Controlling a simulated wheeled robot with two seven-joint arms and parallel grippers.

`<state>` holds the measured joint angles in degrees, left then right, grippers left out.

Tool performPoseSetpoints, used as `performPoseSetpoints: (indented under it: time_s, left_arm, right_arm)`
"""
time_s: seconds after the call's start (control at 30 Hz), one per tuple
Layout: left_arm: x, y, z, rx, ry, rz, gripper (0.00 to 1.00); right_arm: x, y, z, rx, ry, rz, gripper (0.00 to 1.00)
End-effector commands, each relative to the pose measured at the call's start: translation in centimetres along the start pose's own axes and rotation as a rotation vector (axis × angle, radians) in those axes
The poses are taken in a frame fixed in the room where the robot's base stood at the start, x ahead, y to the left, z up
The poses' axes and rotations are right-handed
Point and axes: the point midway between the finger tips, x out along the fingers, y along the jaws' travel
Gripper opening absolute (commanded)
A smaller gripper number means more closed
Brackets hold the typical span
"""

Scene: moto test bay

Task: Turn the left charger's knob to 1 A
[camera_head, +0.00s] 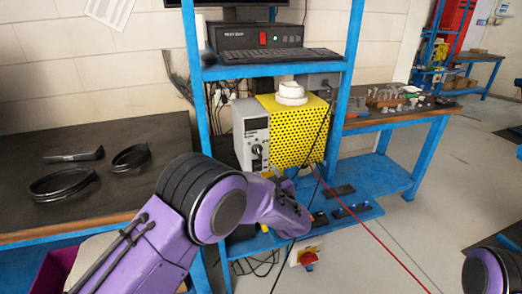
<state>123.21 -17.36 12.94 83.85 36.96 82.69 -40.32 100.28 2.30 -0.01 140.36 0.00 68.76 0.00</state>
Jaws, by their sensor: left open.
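A charger with a grey front panel (250,135) and a yellow perforated cover (290,128) stands on the blue rack. Its dark knob (257,150) is low on the right side of the grey panel; its setting is too small to read. I cannot make out a second charger. My left gripper (279,174) is open, just below and right of the knob, in front of the charger's lower edge. It appears apart from the knob, and its fingers are partly hidden by my purple wrist. My right arm shows only at the lower right corner; its gripper is out of view.
A white round object (291,93) sits on the charger. A keyboard (281,56) and black test unit (248,37) are on the shelf above. Blue rack posts flank the charger. Thin red and black cables hang at the right. Black rings (64,184) lie on the left bench.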

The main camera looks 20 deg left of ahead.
Motion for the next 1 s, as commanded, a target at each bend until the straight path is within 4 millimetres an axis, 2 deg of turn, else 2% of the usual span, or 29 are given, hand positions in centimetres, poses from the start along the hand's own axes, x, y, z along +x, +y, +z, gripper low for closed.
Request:
performPoseSetpoints:
  time_s: [0.03,0.1,0.17,0.43,0.6,0.93,0.97,1.0]
  left_arm:
    - [0.2,0.8,-0.9,-0.014,0.014,-0.004,0.44]
    - [0.8,1.2,-1.4,-0.019,0.02,-0.007,0.44]
    - [1.7,1.1,-1.4,-0.02,0.019,-0.009,0.44]
    - [7.9,1.0,-1.5,-0.019,0.019,-0.008,0.44]
    - [10.1,0.9,-1.4,-0.018,0.018,-0.006,0.44]
    - [10.6,0.9,-1.3,-0.016,0.019,-0.005,0.44]
    - [10.6,0.9,-1.3,-0.017,0.019,-0.005,0.37]
    - [10.6,0.9,-1.3,-0.017,0.019,-0.005,0.24]
  right_arm:
    - [-0.2,0.0,-0.1,0.0,0.0,0.0,0.0]
    - [-0.4,0.0,-0.1,0.0,0.0,0.0,0.0]
    - [-0.7,0.1,-0.2,0.0,0.0,0.0,0.0]
    - [-2.2,0.2,-0.9,0.0,0.0,0.0,0.0]
    - [-2.4,0.2,-1.0,0.0,0.0,0.0,0.0]
    - [-2.4,0.2,-1.0,0.0,0.0,0.0,0.0]
    - [-2.4,0.2,-1.0,0.0,0.0,0.0,0.0]
    - [-2.4,0.2,-1.0,0.0,0.0,0.0,0.0]
